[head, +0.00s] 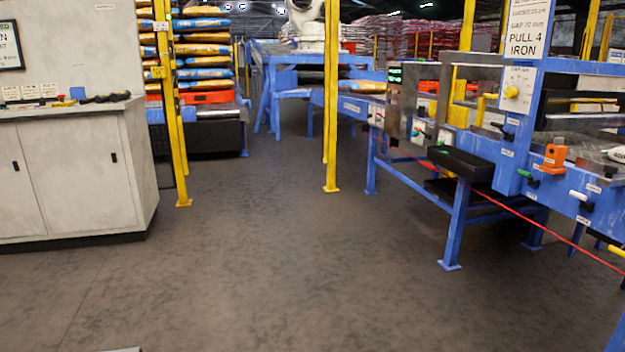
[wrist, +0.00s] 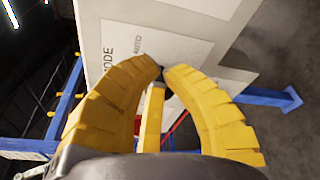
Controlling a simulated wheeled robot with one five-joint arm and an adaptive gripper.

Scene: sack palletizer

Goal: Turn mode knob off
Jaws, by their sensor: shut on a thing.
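My gripper (wrist: 161,68) is in the wrist view, its two yellow ribbed fingers curved together at the tips. They are shut on a small dark thing, the mode knob (wrist: 163,73), mostly hidden by the fingertips. It sits in front of a pale panel (wrist: 170,40) with a label reading "MODE" and, beside it, "AUTO". The knob's pointer direction is hidden. In the head view I cannot make out my gripper or tell which control is the mode knob.
In the head view, a blue machine frame (head: 457,225) with switches stands at right, and a red line (head: 480,195) runs along it. A grey cabinet (head: 70,170) stands at left. Yellow posts (head: 331,100) rise mid-view. The floor (head: 270,260) between is clear.

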